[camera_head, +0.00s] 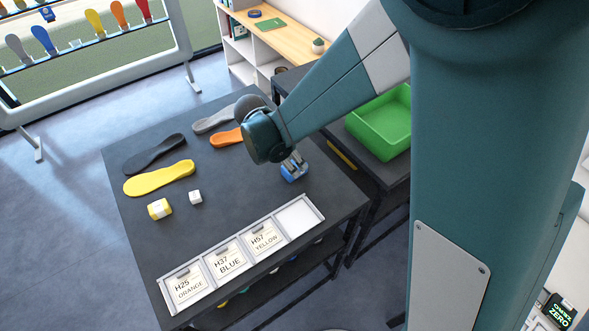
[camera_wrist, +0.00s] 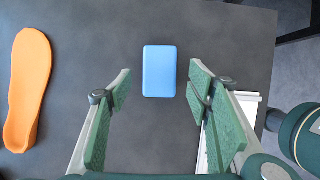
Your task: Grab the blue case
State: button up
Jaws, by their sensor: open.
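The blue case (camera_wrist: 160,71) is a small rounded block on the dark table. In the wrist view it lies ahead of my gripper (camera_wrist: 160,92), in line with the gap between its fingers, upright in the picture. My gripper is open, and neither finger is seen touching the case. In the head view the case (camera_head: 291,176) shows just under my gripper (camera_head: 294,163), which partly hides it. I cannot tell the exact height between them.
An orange insole (camera_wrist: 28,88) lies left of the case. A yellow insole (camera_head: 159,178), yellow case (camera_head: 159,209) and white cube (camera_head: 195,197) are on the table. A labelled tray (camera_head: 313,207) runs along the front edge. A green bin (camera_head: 381,124) stands at right.

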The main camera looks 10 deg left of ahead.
jog(key=shift+f, duration=0.1)
jog(key=shift+p+x, duration=0.3)
jog(key=shift+x, duration=2.2)
jog(key=shift+c, duration=0.7)
jog(key=c, duration=0.9)
